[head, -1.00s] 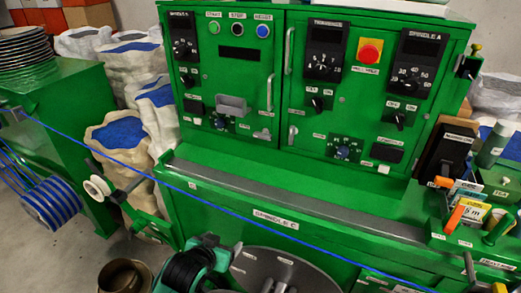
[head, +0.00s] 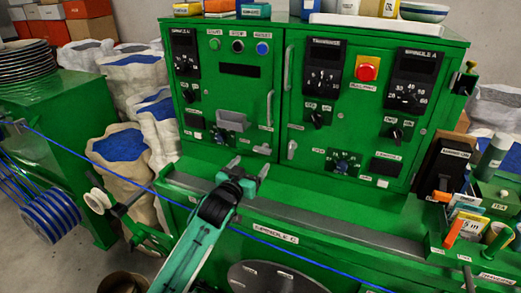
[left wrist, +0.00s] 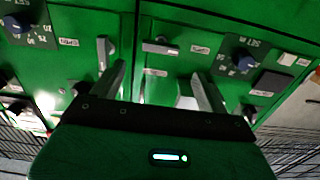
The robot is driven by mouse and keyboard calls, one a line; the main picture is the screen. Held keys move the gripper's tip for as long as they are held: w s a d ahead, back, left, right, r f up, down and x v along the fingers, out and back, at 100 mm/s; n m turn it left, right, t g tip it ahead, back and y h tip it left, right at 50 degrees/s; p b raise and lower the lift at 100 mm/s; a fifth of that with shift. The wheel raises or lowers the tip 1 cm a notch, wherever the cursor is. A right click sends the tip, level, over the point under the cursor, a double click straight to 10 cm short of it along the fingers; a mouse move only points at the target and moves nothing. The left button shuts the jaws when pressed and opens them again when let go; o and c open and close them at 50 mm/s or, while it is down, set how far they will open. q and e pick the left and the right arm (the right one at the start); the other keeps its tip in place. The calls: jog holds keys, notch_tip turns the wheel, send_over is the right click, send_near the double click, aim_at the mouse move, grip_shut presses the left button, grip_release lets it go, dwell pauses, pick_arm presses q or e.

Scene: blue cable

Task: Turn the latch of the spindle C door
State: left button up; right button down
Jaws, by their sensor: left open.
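The green cabinet has two doors. The left door (head: 215,85) carries a small grey latch (head: 262,149) at its lower right corner, lying about level. The right door (head: 370,100) has an upright grey latch (head: 292,149) just across the seam. I cannot read which door label says spindle C. My left gripper (head: 250,168) is open and empty, just below and in front of the left door's latch. In the upside-down left wrist view, the level latch (left wrist: 160,47) lies beyond and between the open fingers (left wrist: 159,75); the upright latch (left wrist: 105,52) is beside the left finger. My right gripper is out of view.
A grey rail (head: 330,218) and green ledge run below the doors. A grey tray (head: 232,118) and a knob (head: 221,137) stick out near the latch. A blue cable (head: 90,158) crosses in front. Tools and boxes (head: 465,220) crowd the right end.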

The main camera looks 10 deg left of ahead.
aim_at(261, 151)
pick_arm(q)
jog(key=w, duration=0.2)
jog(key=w+d+p, duration=0.1)
jog(key=w, duration=0.5)
jog(key=shift+w+d+p, duration=0.1)
jog(key=shift+d+p, duration=0.2)
jog(key=shift+p, duration=0.1)
jog(key=c, duration=1)
